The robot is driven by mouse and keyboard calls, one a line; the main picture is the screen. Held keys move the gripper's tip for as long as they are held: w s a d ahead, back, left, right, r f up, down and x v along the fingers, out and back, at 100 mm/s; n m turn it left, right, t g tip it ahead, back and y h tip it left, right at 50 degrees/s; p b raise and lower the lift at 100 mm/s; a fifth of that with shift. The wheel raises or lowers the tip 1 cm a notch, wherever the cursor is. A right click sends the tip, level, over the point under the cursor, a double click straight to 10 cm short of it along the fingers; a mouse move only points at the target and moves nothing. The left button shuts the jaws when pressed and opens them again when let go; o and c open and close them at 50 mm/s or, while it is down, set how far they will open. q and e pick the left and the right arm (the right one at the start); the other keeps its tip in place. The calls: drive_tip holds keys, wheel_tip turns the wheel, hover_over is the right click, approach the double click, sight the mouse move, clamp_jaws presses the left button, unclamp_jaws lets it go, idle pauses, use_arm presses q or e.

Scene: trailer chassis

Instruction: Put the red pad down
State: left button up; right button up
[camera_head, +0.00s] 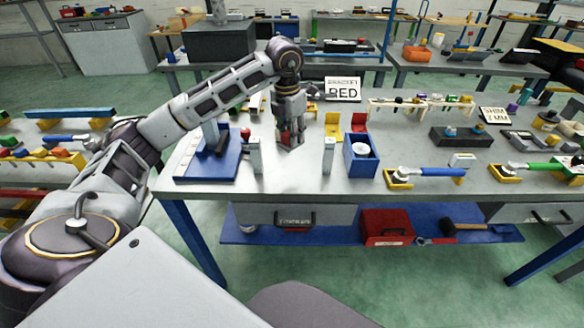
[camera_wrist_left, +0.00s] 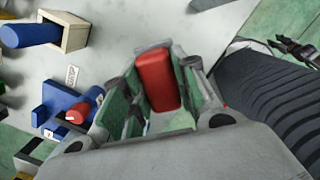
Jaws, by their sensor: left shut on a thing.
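My left gripper (camera_head: 291,136) hangs over the front middle of the grey workbench (camera_head: 300,180) in the head view. It is shut on the red pad (camera_wrist_left: 158,80), a rounded red block that sits between the green-grey fingers in the left wrist view. In the head view only a little red of the pad shows between the fingers, and I cannot tell whether it touches the bench. A sign reading RED (camera_head: 343,89) stands behind the gripper. My right gripper is not in view.
A blue stand (camera_head: 208,165) is left of the gripper. Upright grey posts (camera_head: 255,156) and (camera_head: 328,156) flank it. A blue box (camera_head: 361,164) with a white round thing is to the right. Yellow (camera_head: 332,124) and red (camera_head: 359,122) holders stand behind. Bare bench lies below the gripper.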

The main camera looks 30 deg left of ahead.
use_arm(q)
drive_tip(key=shift+f, duration=3.1)
drive_tip(key=shift+f, duration=0.1)
drive_tip(key=shift+f, duration=1.8)
drive_tip(key=shift+f, duration=0.1)
drive_tip(key=o, duration=1.1)
drive_tip(key=shift+c, duration=0.2)
drive_tip(key=r, duration=0.4)
drive_tip(key=s+r, duration=0.1)
drive_tip(key=r, duration=0.7)
drive_tip(key=shift+s+a+r, duration=0.1)
drive_tip(key=shift+s, duration=0.05)
